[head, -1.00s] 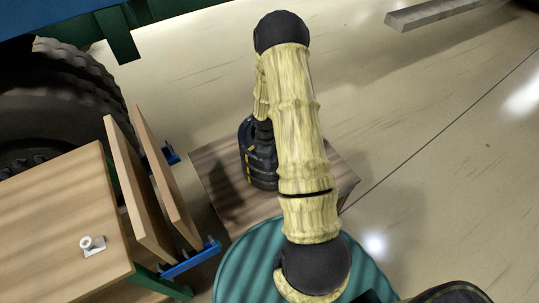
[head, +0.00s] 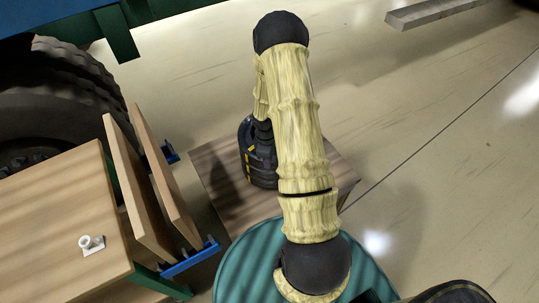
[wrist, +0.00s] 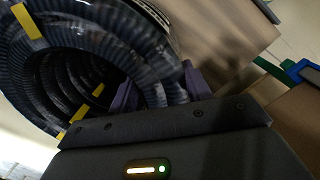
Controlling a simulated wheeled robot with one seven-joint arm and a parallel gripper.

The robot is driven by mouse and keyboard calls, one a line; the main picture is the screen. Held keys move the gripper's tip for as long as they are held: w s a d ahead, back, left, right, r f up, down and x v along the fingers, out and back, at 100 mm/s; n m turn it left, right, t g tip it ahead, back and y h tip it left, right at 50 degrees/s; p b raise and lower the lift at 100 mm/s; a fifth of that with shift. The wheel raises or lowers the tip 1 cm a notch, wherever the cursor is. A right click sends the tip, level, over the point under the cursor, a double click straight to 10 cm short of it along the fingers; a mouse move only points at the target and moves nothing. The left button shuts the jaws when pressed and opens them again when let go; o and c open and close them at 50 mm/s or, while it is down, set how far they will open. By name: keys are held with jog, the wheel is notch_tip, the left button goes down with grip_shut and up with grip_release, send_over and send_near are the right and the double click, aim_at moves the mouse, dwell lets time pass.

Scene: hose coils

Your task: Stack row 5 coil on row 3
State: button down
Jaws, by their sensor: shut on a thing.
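The held coil is a dark grey-blue ribbed hose with yellow bands; it fills the upper left of the wrist view (wrist: 75,45). My gripper (wrist: 162,92) has its purple fingers on either side of the coil's hose and is shut on it. In the head view, dark coils with yellow marks (head: 256,155) show left of my arm, over a wooden board; my arm hides part of them and the gripper. I cannot tell the separate coils or rows apart there, nor whether the held coil touches anything below.
The wooden board (head: 215,190) has bare room at its left. Upright wooden panels (head: 140,190) with blue brackets (head: 190,260) and a wooden box top (head: 55,220) bearing a small white fitting (head: 92,244) stand at left. A large tyre (head: 60,95) is behind.

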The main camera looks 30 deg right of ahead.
jog(key=c, duration=0.6)
grip_release()
jog(key=shift+f, duration=0.1)
jog(key=shift+a+r+p, duration=0.15)
jog(key=shift+r+p, duration=1.4)
jog(key=shift+r, duration=0.25)
jog(key=shift+a+r+p, duration=0.15)
jog(key=shift+r+p, duration=1.35)
jog(key=shift+r, duration=0.3)
jog(key=r, duration=0.5)
jog(key=a+r, duration=0.1)
jog(key=r, duration=1.1)
jog(key=shift+w+a+r, duration=0.1)
jog(key=shift+a+r, duration=0.05)
